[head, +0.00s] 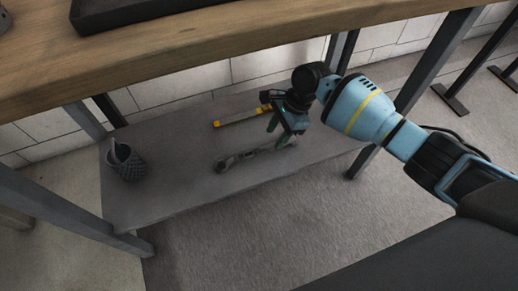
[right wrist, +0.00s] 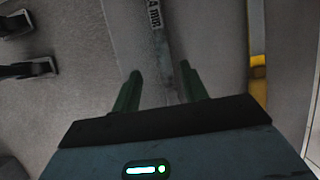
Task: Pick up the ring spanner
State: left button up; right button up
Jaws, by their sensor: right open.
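The ring spanner (head: 245,156) is a long grey metal tool lying flat on the grey lower shelf under the workbench. Its left end shows clearly in the head view; its right end is partly hidden by my right gripper (head: 277,134). That gripper points down over the right part of the spanner, with its fingers apart. In the right wrist view the spanner's shaft (right wrist: 154,42), with lettering near the top, runs between the two open green fingers (right wrist: 160,72). I cannot tell how far the fingertips are above the shelf. My left gripper is out of view.
A yellow-ended bar (head: 240,117) lies behind the spanner; its yellow part also shows in the right wrist view (right wrist: 258,72). A dark mesh cup (head: 127,163) stands at the shelf's left. The wooden bench top (head: 200,50) overhangs the shelf. The shelf (head: 165,200) is bare in front.

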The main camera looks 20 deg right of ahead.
aim_at(265, 148)
jog(key=shift+a+f, duration=0.25)
jog(key=shift+f, duration=0.4)
jog(key=shift+a+f+b, duration=0.1)
jog(key=shift+f+b, duration=0.05)
jog(key=shift+b, duration=0.2)
jog(key=b+x, duration=0.2)
jog(key=x, duration=0.1)
jog(key=b+x, duration=0.1)
jog(key=shift+w+a+f, duration=0.15)
jog(key=shift+w+f, duration=0.05)
jog(key=shift+w, duration=0.1)
jog(key=shift+a+f+b, duration=0.15)
jog(key=shift+f+b, duration=0.1)
jog(key=shift+b, duration=0.15)
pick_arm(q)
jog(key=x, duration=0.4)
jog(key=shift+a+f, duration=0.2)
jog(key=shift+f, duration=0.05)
pick_arm(e)
jog(key=shift+c, duration=0.2)
jog(key=c, duration=0.7)
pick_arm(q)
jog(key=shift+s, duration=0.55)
pick_arm(e)
grip_shut()
jog(key=shift+r, duration=0.1)
